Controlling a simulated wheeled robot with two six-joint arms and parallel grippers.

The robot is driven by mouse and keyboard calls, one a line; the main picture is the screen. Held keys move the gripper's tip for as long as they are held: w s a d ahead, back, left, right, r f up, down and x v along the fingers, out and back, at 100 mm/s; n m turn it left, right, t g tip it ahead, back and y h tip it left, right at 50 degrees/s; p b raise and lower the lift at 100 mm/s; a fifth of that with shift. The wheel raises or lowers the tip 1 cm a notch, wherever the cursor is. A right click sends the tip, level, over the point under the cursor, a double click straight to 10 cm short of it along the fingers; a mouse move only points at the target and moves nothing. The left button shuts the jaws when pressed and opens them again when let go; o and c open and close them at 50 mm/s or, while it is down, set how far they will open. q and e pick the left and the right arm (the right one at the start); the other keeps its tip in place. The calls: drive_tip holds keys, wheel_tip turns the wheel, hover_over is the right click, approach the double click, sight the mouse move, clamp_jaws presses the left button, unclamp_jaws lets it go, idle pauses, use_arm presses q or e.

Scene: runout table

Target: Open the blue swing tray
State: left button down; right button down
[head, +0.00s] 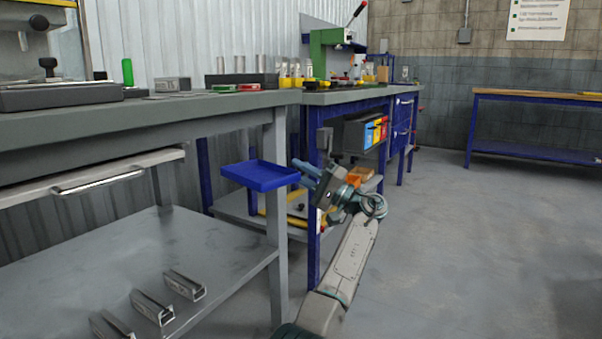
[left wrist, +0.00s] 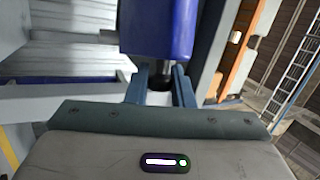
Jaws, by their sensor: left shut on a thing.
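The blue swing tray (head: 260,176) is a shallow open tray beside the grey bench's leg, below the bench top. It stands out into the space between the two benches and looks empty. My left gripper (head: 303,177) is at the tray's right-hand edge. In the left wrist view the blue tray (left wrist: 157,28) fills the top middle, with a short dark knob or post under it. The fingers of my left gripper (left wrist: 161,84) are shut on this dark part. The tray's pivot is not clear to see. My right gripper is not in view.
The grey bench (head: 130,119) has a drawer with a handle (head: 98,182) and a lower shelf with metal channel pieces (head: 184,285). A blue-framed bench (head: 345,97) with coloured bins (head: 369,134) stands behind the gripper. The floor at right is clear.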

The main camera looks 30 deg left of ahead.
use_arm(q)
drive_tip(key=shift+w, duration=0.1)
idle(0.3)
drive_tip(key=c, duration=1.3)
unclamp_jaws()
drive_tip(key=shift+d, duration=0.3)
drive_tip(key=p+v, duration=0.3)
drive_tip(key=v, duration=0.7)
drive_tip(key=shift+f, duration=0.2)
drive_tip(key=shift+d, duration=0.1)
